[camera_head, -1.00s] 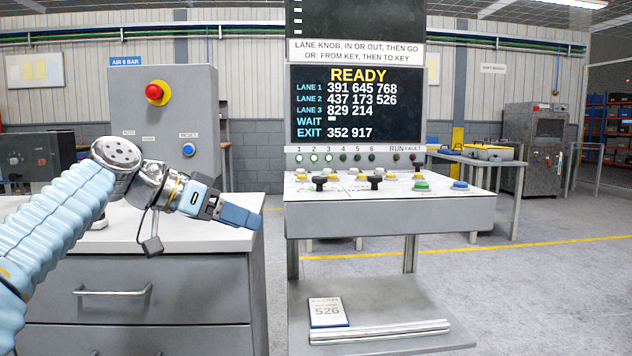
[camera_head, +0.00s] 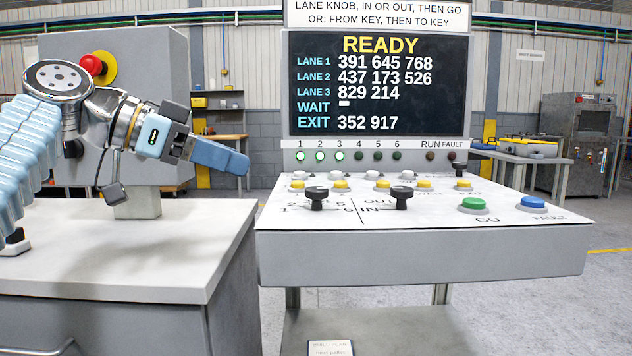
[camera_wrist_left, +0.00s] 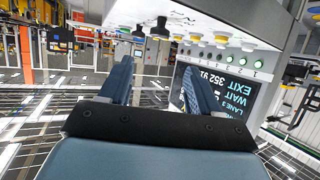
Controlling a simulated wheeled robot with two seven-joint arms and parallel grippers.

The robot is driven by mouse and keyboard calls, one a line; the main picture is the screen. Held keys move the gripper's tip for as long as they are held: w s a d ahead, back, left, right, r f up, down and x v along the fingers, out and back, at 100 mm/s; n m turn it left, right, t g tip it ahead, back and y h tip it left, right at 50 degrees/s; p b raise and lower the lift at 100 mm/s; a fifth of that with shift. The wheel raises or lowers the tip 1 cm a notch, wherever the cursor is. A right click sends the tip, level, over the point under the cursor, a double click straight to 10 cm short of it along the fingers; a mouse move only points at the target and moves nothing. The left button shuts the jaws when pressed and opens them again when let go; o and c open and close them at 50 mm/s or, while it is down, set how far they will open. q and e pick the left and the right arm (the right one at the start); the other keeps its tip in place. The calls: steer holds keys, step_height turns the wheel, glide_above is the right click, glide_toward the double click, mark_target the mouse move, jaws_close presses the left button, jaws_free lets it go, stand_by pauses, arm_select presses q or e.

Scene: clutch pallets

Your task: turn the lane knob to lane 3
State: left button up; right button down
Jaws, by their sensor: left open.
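The lane knob (camera_head: 316,198) is a black knob at the front left of the white console top (camera_head: 430,215), with lane numbers printed around it. Its exact pointing is too small to tell. A second black knob (camera_head: 401,197) stands to its right, between IN and OUT marks. My left gripper (camera_head: 245,163) is open and empty, left of the console and above its top, apart from the knob. In the left wrist view its two blue fingers (camera_wrist_left: 158,82) stand apart. Black knobs (camera_wrist_left: 160,27) show beyond them. My right gripper is not in view.
The screen (camera_head: 378,85) reads READY with lanes 1, 2 and 3 listed. A green GO button (camera_head: 473,205) and a blue FAULT button (camera_head: 531,203) sit at the right. A cabinet (camera_head: 120,245) stands left, with a red stop button (camera_head: 93,65) on a grey box behind it.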

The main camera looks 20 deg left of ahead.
mark_target(313, 188)
arm_select(q)
steer(key=b+x, duration=0.2)
steer(key=x, duration=1.1)
steer(key=shift+w+d, duration=0.1)
steer(key=shift+d, duration=0.2)
steer(key=c, duration=1)
